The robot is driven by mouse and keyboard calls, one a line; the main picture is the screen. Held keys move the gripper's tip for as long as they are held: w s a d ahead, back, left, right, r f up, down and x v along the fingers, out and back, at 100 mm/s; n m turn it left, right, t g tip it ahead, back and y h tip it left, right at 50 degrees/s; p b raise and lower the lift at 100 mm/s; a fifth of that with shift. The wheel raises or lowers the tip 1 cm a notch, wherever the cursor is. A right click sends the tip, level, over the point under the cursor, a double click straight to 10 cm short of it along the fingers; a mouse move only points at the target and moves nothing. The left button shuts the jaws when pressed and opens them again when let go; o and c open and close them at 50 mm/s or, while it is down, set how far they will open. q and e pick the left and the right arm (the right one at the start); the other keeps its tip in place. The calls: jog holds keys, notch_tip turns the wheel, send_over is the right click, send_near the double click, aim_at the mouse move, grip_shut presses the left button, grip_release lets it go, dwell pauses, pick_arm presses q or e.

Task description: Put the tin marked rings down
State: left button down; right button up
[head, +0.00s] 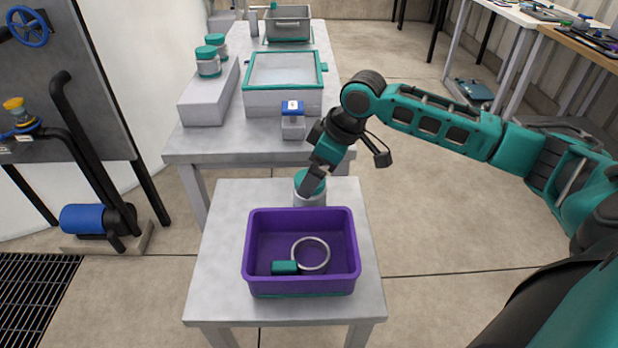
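A tin with a teal lid and pale body (318,199) is at the back of the small front table, just behind the purple tote. Its marking cannot be read. My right gripper (312,181) is at this tin, with a dark finger across the lid. The other finger is hidden, so I cannot tell whether it grips the tin. The tin looks upright; its base is hidden by the tote rim, so contact with the table is unclear. My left gripper is not in view.
The purple tote (301,286) holds a grey ring (311,255) and a teal block (284,267). The back table has a blue-topped box (292,122), a clear-lidded teal-rimmed bin (283,100), a grey block (208,97) bearing two teal-lidded tins (208,64), and a grey crate (288,25).

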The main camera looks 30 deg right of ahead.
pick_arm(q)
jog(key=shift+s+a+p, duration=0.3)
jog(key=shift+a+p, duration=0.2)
pick_arm(e)
jog(key=v, duration=0.6)
jog(key=shift+r, duration=0.15)
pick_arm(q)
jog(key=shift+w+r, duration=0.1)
